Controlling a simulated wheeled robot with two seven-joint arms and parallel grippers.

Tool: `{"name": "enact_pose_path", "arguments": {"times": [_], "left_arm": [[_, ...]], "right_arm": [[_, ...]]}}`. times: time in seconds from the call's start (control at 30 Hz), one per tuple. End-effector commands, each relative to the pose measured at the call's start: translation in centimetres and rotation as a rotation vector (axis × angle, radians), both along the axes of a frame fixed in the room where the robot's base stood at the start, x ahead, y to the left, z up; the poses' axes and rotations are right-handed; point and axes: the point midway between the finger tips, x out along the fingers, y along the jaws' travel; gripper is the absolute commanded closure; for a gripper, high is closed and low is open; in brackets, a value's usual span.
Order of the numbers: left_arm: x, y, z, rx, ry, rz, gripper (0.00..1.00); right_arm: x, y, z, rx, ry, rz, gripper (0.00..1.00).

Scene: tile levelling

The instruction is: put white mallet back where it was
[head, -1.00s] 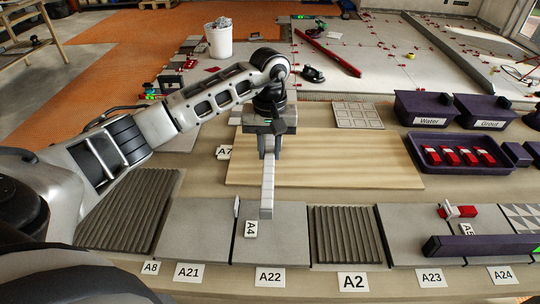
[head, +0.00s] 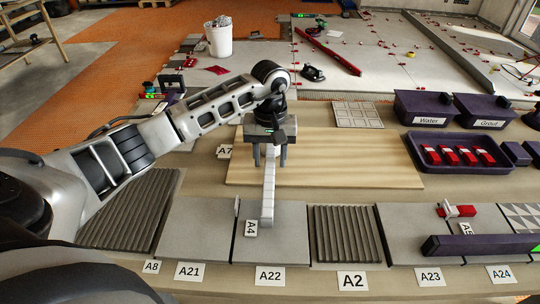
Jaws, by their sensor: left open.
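A pale grey-white bar, which I take to be the white mallet (head: 268,195), runs from below my left gripper toward the front. Its near end is over the grey tile behind label A22, close to the A4 tag (head: 251,229). Its far end is between the fingers, over the wooden board (head: 345,160). My left gripper (head: 270,159) points down and is open, with a finger apart on each side of the bar. I cannot tell whether the whole bar rests on the surface. My right gripper is not in view.
Grey tiles (head: 196,225) and ribbed panels (head: 345,235) line the front. A purple tray (head: 466,170) with red-and-white pieces is at right, behind a purple bar (head: 480,246). Water and Grout bins (head: 425,108) stand farther back. The board's right half is clear.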

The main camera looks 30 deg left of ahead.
Motion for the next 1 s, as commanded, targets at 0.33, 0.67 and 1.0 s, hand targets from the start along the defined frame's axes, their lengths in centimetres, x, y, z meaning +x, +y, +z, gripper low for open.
{"name": "enact_pose_path", "arguments": {"times": [0.33, 0.67, 1.0], "left_arm": [[0.4, 0.2, 6.6, 0.002, -0.007, 0.001, 0.57], [0.6, 0.3, 11.5, 0.0, -0.002, 0.0, 0.57], [0.5, 0.3, 12.0, 0.0, 0.0, 0.001, 0.57]], "right_arm": [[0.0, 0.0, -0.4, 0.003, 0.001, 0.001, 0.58], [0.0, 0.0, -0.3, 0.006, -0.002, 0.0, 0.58], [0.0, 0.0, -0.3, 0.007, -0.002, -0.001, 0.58]]}}
